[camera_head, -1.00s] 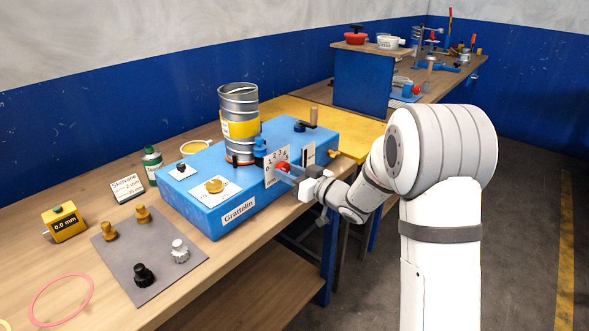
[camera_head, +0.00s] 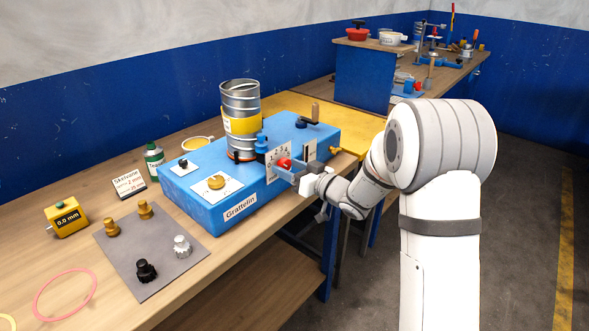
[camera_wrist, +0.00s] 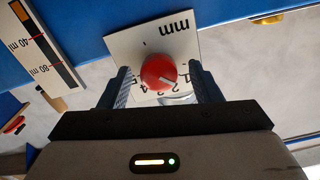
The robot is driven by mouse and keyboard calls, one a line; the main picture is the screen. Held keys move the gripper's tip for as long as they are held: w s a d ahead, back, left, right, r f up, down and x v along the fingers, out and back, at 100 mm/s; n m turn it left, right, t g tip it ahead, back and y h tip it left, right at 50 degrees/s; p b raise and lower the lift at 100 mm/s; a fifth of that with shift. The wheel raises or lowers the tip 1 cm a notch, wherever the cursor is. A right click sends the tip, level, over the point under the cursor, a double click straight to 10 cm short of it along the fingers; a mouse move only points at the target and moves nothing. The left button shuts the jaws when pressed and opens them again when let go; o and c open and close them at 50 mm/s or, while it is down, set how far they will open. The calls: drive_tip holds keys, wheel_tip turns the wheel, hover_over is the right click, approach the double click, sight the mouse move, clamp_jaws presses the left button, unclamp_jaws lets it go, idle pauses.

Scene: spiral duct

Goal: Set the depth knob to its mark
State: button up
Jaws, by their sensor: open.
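The red depth knob (camera_head: 284,163) sits on a white scale plate (camera_head: 271,165) on the front of the blue machine marked Grattelin (camera_head: 215,215). In the wrist view the knob (camera_wrist: 158,71) is seen nearly face on, with digits and "mm" upside down on its plate (camera_wrist: 184,43). A light line shows on the knob's lower right, and a short black tick stands on the plate at its upper left. My gripper (camera_wrist: 162,85) is open, with one finger on each side of the knob and a visible gap on both sides. In the head view my gripper (camera_head: 287,170) partly covers the plate.
A metal duct (camera_head: 240,105) stands on the machine. A second scale plate (camera_wrist: 47,45), marked in ml, is left of the knob in the wrist view. A brass fitting (camera_head: 335,150) juts out to its right in the head view. A grey mat (camera_head: 150,245) holds several knobs.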

drive_tip(key=v, duration=0.7)
drive_tip(key=shift+s+d+b, duration=0.25)
drive_tip(key=shift+d+b, duration=0.05)
drive_tip(key=shift+b, duration=0.15)
drive_tip(key=d+r+m+t+h, duration=0.2)
drive_tip(key=d+m+h, duration=0.2)
drive_tip(key=d+h, duration=0.55)
drive_tip(key=s+d+m+g+h+p, duration=0.1)
drive_tip(key=s+d+m+g+h, duration=0.2)
drive_tip(key=s+d+h, duration=0.35)
drive_tip(key=s+a+f+m+g+y, duration=0.1)
drive_tip(key=s+g, duration=0.6)
drive_tip(key=s, duration=1.6)
drive_tip(key=shift+s+a+f+y+p, duration=0.25)
drive_tip(key=shift+a+f+y+p, duration=0.15)
drive_tip(key=shift+a, duration=0.35)
